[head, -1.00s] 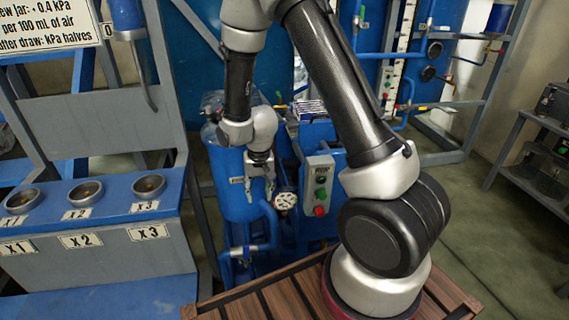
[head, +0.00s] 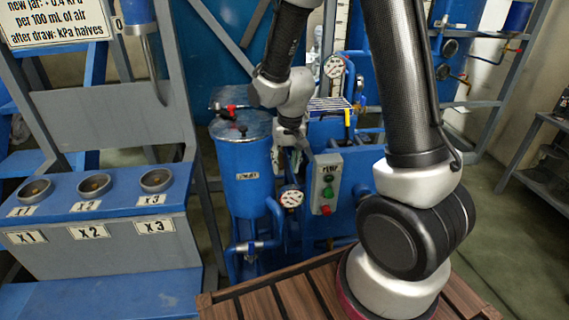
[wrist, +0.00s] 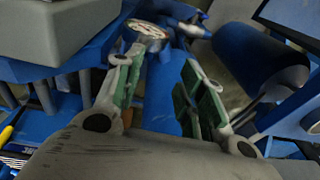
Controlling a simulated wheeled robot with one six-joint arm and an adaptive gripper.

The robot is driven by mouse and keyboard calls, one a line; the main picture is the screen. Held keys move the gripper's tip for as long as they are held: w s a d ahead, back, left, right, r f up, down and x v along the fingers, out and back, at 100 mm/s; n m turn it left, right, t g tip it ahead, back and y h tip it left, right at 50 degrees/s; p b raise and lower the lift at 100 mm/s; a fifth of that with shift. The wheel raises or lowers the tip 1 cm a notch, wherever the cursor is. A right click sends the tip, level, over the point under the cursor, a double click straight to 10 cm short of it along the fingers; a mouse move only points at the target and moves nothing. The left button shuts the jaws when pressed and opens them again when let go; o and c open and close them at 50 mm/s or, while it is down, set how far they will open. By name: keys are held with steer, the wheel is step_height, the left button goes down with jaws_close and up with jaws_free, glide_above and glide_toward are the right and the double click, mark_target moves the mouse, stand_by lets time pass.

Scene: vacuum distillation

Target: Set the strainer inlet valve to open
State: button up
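A blue tank (head: 245,195) with a small label, too small to read surely, stands in the middle of the head view. A red-handled fitting (head: 231,111) sits on its lid. A pipe with a silvery fitting (head: 252,246) runs at its foot. I cannot tell which fitting is the strainer inlet valve. My gripper (head: 287,158) hangs right of the tank, above a round gauge (head: 291,198). In the wrist view my gripper (wrist: 160,65) has its green-padded fingers apart with nothing held; the gauge (wrist: 147,30) shows beyond the left fingertip.
A pump switch box (head: 326,183) with green and red buttons stands close right of my gripper. A blue rack with several cups (head: 95,185) is at left. A slatted wooden surface (head: 262,303) lies in front. Another gauge (head: 334,66) is behind the arm.

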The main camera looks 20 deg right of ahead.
mark_target(251, 252)
steer(key=a+f, duration=0.1)
steer(key=s+a+f, duration=0.1)
steer(key=a, duration=0.1)
steer(key=shift+s+f+n+g, duration=0.15)
steer(key=shift+n+g, duration=0.15)
steer(key=shift+n, duration=0.1)
steer(key=c, duration=0.7)
steer(key=a+f+n, duration=0.2)
steer(key=a+f, duration=0.1)
steer(key=s+a+f+n+g+h, duration=0.1)
steer(key=a+f+n, duration=0.1)
steer(key=a+f, duration=0.1)
steer(key=a+f+n, duration=0.1)
steer(key=a+f, duration=0.3)
steer(key=f, duration=0.1)
steer(key=shift+s+n+g, duration=0.35)
steer(key=shift+n+g, duration=0.05)
jaws_close()
steer(key=w+a+f+n, duration=0.1)
steer(key=a+f+n, duration=0.1)
steer(key=f+n, duration=0.3)
steer(key=w+a+f+n+h, duration=0.1)
steer(key=a+f+n, duration=0.1)
steer(key=f+n, duration=0.4)
step_height(251, 252, down, 5)
steer(key=shift+w+a+f, duration=0.1)
steer(key=shift+w+a, duration=0.05)
steer(key=shift+a, duration=0.15)
